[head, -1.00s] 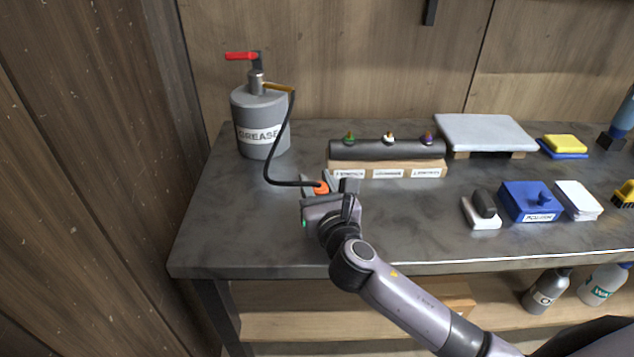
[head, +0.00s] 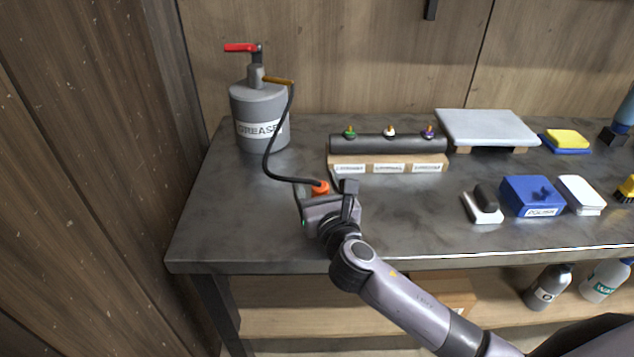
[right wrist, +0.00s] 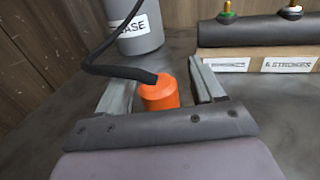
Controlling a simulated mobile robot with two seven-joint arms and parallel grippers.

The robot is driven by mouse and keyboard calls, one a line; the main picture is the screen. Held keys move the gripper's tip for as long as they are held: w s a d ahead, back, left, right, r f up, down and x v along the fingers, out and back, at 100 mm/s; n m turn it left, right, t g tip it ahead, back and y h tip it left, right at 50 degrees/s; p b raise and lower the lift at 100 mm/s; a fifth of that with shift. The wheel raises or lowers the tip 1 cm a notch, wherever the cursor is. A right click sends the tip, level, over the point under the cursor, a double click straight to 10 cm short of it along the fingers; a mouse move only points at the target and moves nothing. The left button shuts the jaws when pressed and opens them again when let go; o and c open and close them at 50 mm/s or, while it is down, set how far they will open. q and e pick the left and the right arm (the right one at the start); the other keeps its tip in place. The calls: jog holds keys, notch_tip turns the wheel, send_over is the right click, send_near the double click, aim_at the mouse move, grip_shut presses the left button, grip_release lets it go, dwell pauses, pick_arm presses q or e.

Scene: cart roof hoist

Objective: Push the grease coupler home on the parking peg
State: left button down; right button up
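The orange grease coupler (head: 320,187) is on the end of the black hose, above the front left part of the bench; in the right wrist view the coupler (right wrist: 159,94) shows between the two fingers. My right gripper (head: 324,187) is around it with fingers apart. In the right wrist view, a gap shows between the coupler and the right finger, and a smaller one at the left finger. The hose (head: 268,160) runs up to the grey grease can (head: 261,108). I cannot make out the parking peg; what is under the coupler is hidden. My left gripper is not in view.
A dark pipe with coloured fittings (head: 385,145) lies on a labelled wooden block (head: 370,165) behind the gripper. A grey slab (head: 487,127), a blue box (head: 530,195) and a brush (head: 484,204) are to the right. The bench (head: 225,220) is clear left of the gripper.

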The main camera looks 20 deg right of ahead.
jog(key=s, duration=0.6)
jog(key=shift+s+p, duration=0.35)
jog(key=shift+s, duration=0.05)
jog(key=shift+s+r, duration=0.1)
jog(key=shift+s, duration=0.1)
